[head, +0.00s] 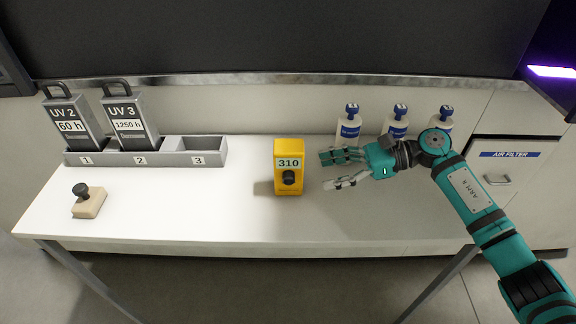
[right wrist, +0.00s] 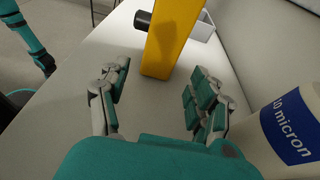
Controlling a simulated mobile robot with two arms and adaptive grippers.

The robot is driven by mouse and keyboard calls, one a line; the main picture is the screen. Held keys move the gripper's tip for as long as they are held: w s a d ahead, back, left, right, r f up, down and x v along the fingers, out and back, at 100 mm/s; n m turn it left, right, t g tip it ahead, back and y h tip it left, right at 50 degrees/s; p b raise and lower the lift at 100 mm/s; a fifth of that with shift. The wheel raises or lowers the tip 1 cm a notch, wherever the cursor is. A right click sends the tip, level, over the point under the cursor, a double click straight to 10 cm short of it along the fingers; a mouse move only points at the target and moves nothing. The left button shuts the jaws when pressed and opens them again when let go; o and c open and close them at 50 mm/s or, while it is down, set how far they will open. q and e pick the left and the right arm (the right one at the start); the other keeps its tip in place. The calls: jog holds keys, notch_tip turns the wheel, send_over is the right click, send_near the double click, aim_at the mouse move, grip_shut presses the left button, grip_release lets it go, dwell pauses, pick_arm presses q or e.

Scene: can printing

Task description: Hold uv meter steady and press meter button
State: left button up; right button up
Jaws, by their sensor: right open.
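The yellow UV meter (head: 289,153) stands upright on the white table, with "310" on its display and a black round button (head: 289,177) on its front. My right gripper (head: 327,171) is open and empty to the right of the meter, its fingers pointing at it with a gap between. In the right wrist view the meter (right wrist: 172,40) stands just beyond the open fingertips (right wrist: 157,80), and the black button (right wrist: 143,20) sticks out on its left side.
A grey rack (head: 180,158) holds the UV 2 (head: 72,120) and UV 3 (head: 130,120) cartridges; slot 3 is empty. A stamp (head: 88,200) lies at left. White bottles (head: 349,127) stand behind my right gripper, one close beside it (right wrist: 285,130). The table's front is clear.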

aim_at(297, 178)
jog(key=p+x, duration=0.1)
jog(key=x, duration=0.3)
jog(key=shift+s+a+r, duration=0.1)
jog(key=shift+r, duration=0.05)
jog(key=b+x, duration=0.1)
jog(key=x, duration=0.2)
jog(key=shift+f+b, duration=0.3)
jog(key=shift+b, duration=0.05)
jog(key=shift+a+f, duration=0.1)
jog(key=shift+a, duration=0.25)
jog(key=shift+a+b, duration=0.3)
jog(key=shift+a, duration=0.05)
jog(key=shift+c, duration=0.6)
pick_arm(q)
jog(key=shift+s+f, duration=0.45)
jog(key=shift+f, duration=0.05)
pick_arm(e)
jog(key=c, duration=0.6)
pick_arm(q)
jog(key=shift+w, duration=0.1)
grip_shut()
